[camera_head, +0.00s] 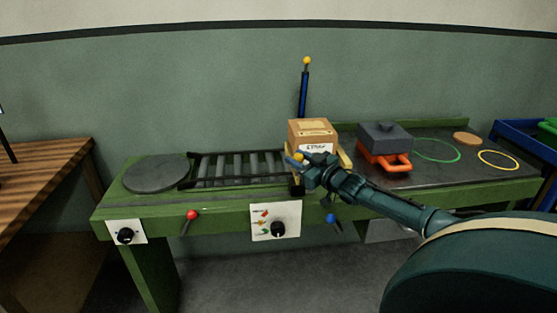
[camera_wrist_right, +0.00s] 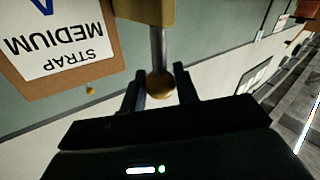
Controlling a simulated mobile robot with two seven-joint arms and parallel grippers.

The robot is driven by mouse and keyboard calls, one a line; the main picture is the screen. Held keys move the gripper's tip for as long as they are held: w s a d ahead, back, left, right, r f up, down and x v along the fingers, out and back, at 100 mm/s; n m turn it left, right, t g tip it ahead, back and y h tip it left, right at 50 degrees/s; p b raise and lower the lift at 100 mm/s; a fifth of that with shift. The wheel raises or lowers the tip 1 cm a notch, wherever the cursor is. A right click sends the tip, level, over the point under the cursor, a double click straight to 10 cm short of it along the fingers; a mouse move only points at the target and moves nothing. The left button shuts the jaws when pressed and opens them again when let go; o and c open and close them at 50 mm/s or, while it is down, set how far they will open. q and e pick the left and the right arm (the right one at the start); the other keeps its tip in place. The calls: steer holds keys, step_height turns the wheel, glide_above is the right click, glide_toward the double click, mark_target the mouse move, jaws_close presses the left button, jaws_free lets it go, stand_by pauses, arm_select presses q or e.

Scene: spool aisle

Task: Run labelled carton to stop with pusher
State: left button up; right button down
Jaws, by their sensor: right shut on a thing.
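The labelled carton (camera_head: 306,132) is a brown box with a white label, at the right end of the roller track (camera_head: 240,167). The wrist view shows its label (camera_wrist_right: 60,45) upside down, reading STRAP MEDIUM. The pusher (camera_head: 346,160) is a yellow piece beside the carton, partly hidden by my arm. In the wrist view it is a yellow block (camera_wrist_right: 147,10) with a metal rod and a brass-coloured knob (camera_wrist_right: 160,87). My right gripper (camera_head: 300,161) is shut on that knob, in front of the carton. I cannot tell whether pusher and carton touch. My left gripper is out of view.
A round grey plate (camera_head: 156,172) lies left of the rollers. A blue post with a yellow ball (camera_head: 304,88) stands behind the carton. A grey box with an orange handle (camera_head: 385,140) sits to the right. Red (camera_head: 192,215) and blue (camera_head: 331,218) knobs line the bench front.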

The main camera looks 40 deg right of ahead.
steer(key=shift+s+d, duration=0.5)
steer(key=shift+d, duration=0.3)
steer(key=c, duration=1.1)
jaws_free()
arm_select(q)
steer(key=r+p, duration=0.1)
steer(key=p, duration=0.2)
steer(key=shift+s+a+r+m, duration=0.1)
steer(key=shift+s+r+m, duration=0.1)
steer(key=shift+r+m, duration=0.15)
arm_select(e)
steer(key=s, duration=1.3)
steer(key=shift+d, duration=0.2)
